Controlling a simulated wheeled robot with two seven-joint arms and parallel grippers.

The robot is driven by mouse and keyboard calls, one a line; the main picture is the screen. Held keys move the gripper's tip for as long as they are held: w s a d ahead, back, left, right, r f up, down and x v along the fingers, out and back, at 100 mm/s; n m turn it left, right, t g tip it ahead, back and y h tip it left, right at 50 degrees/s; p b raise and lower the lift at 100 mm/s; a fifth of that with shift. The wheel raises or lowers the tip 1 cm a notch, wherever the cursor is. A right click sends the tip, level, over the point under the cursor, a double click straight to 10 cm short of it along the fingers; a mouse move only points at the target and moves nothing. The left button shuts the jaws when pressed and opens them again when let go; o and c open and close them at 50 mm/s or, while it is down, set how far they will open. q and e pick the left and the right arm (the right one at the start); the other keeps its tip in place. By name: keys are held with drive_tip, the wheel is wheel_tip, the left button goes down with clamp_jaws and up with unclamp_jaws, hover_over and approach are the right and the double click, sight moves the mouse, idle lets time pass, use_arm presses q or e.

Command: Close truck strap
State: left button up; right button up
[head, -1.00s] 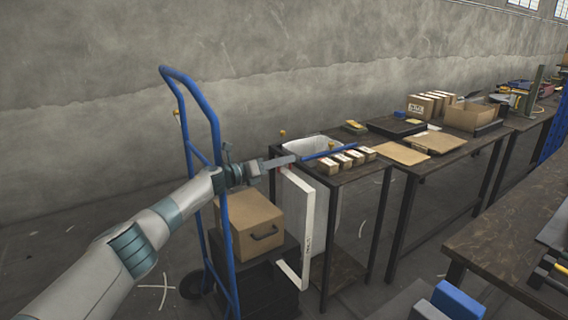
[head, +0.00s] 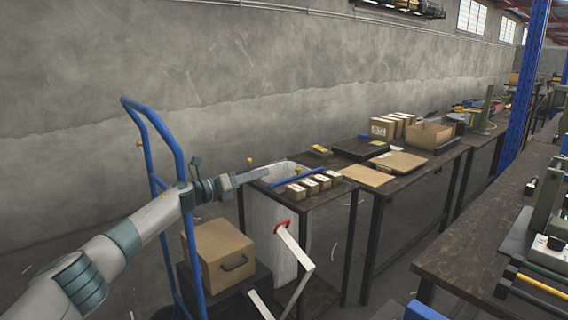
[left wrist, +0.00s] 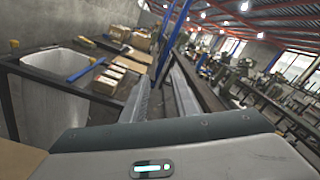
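The blue hand truck (head: 152,165) stands at the left, carrying a cardboard box (head: 222,248) with a dark handle. A white bent strip (head: 295,247) with a red end (head: 282,226) shows right of the box; it may be the strap, and its lower part runs out of view. My left gripper (head: 266,173) is above and right of the box, beyond the truck's frame, higher than the red end and apart from it. In the left wrist view its two fingers (left wrist: 166,95) are parted with nothing between them. My right gripper is out of view.
A pale bin (head: 270,240) stands beside a dark table (head: 325,193) with small boxes (head: 312,185) and a blue bar. Tables continue right, holding cardboard (head: 366,176) and cartons (head: 383,129). A workbench (head: 465,245) fills the right. Floor shows between the tables and workbench.

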use_arm(q)
drive_tip(key=s+d+r, duration=0.3)
drive_tip(key=d+r, duration=0.3)
drive_tip(key=d, duration=0.3)
drive_tip(key=shift+s+p, duration=0.2)
drive_tip(key=shift+p, duration=0.2)
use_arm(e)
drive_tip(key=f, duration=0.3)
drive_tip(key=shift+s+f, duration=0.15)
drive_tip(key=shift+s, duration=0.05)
use_arm(q)
drive_tip(key=shift+f, duration=0.15)
